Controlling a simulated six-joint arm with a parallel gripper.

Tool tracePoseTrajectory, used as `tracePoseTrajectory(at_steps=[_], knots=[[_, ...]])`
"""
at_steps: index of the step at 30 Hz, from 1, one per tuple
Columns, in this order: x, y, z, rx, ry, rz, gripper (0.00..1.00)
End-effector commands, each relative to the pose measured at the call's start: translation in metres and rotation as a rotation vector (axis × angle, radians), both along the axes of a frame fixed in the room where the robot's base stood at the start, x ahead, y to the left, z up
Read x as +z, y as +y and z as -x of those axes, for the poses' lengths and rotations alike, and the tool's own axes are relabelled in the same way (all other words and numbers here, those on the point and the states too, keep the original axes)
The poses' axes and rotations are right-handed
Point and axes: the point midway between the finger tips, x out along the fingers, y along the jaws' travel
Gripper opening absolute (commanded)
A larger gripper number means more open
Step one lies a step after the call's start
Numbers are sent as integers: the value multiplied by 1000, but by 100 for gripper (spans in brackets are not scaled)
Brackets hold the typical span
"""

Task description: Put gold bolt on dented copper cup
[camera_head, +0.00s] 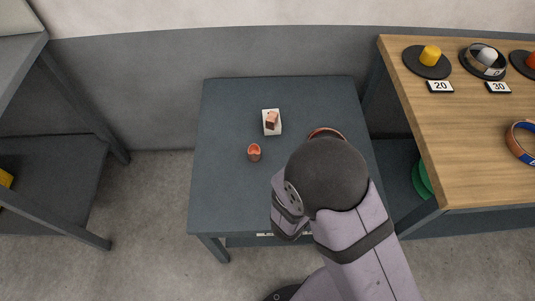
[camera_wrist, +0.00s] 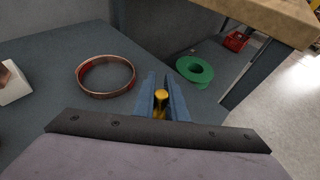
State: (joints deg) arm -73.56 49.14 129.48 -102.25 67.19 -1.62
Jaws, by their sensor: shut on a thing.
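The gold bolt (camera_wrist: 161,96) is between the blue fingers of my gripper (camera_wrist: 162,88) in the wrist view, with its round yellow end showing. My gripper is shut on it. In the head view my arm hides the fingers and the bolt. A small copper cup (camera_head: 254,153) with an uneven orange rim stands on the dark table (camera_head: 225,190), left of my arm. It does not show in the wrist view.
A copper block (camera_head: 272,119) sits on a white base (camera_head: 267,130) behind the cup. A copper ring (camera_wrist: 105,91) lies left of my fingers. A green ring (camera_wrist: 195,70) lies beyond the table edge. A wooden shelf top (camera_head: 470,160) stands to the right.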

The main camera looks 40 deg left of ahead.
Motion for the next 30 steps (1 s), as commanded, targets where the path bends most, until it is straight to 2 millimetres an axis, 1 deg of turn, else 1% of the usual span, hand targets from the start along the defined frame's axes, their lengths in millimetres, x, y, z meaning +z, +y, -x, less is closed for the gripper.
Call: tracePoseTrajectory(at_steps=[1,5,6,8,9,11,12,15,21,24,26,30], knots=[[-10,25,4,29,-5,-15,0],[-6,85,14,78,-4,-19,0],[-2,102,17,86,-4,-18,0],[3,127,22,99,-3,-18,0],[7,142,25,107,-2,-17,0],[15,165,30,123,-2,-17,0],[22,179,32,133,-2,-16,0],[40,210,37,161,-1,-14,0],[72,254,37,224,-1,-10,0],[80,272,40,280,-1,-6,0],[81,280,42,327,0,-3,0],[75,282,45,391,0,0,0]])
